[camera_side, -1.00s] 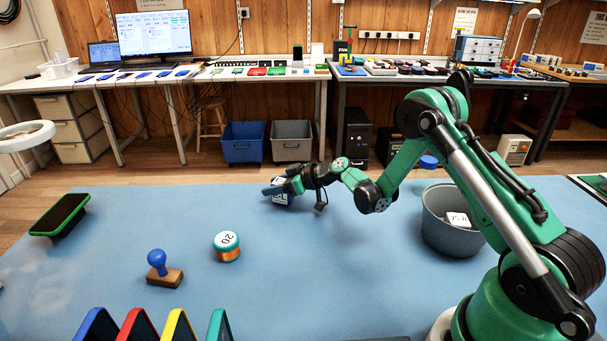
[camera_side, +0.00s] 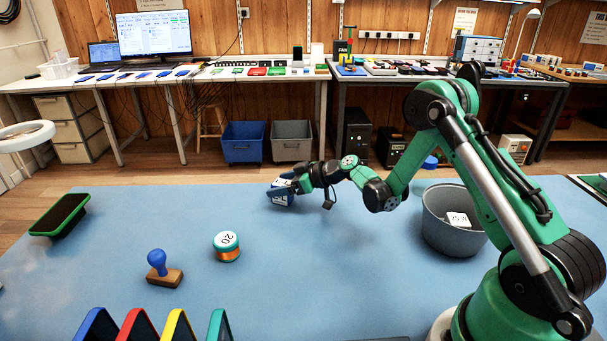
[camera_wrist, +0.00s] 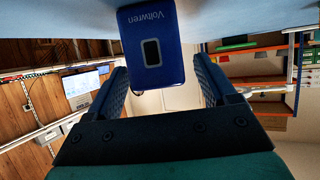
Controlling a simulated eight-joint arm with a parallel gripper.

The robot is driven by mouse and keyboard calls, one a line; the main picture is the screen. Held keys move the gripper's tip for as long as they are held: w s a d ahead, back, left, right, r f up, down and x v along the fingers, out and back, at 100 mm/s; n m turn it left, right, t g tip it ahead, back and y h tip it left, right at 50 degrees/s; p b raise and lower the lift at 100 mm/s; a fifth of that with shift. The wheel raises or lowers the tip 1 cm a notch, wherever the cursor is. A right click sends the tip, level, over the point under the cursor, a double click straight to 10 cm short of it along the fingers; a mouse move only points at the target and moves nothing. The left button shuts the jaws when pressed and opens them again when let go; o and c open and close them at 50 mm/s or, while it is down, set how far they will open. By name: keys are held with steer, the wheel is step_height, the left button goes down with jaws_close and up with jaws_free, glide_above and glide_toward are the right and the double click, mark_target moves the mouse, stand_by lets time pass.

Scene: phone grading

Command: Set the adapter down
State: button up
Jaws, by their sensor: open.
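The adapter is a blue block marked "Voltwren" with a dark socket. In the wrist view the adapter (camera_wrist: 151,50) is at the top centre, upside down in the picture, beyond and between the two spread fingers, with gaps beside it. In the side view the adapter (camera_side: 281,199) rests on the blue mat with a white label facing the camera. My gripper (camera_side: 291,184) is at its right, fingers close to it. In the wrist view my gripper (camera_wrist: 162,90) is open and empty.
Coloured stands (camera_side: 140,326) line the front edge. The mat around the adapter is clear.

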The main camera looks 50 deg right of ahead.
steer(key=v, duration=0.9)
steer(key=shift+s+d+r, duration=0.15)
steer(key=shift+s, duration=0.15)
steer(key=shift+s+r, duration=0.1)
steer(key=shift+r, duration=0.05)
steer(key=s+a+r+m+g+h, duration=0.4)
steer(key=s+a+r, duration=0.3)
steer(key=s+a, duration=0.4)
steer(key=shift+s+a+g+h, duration=0.4)
steer(key=shift+a, duration=0.4)
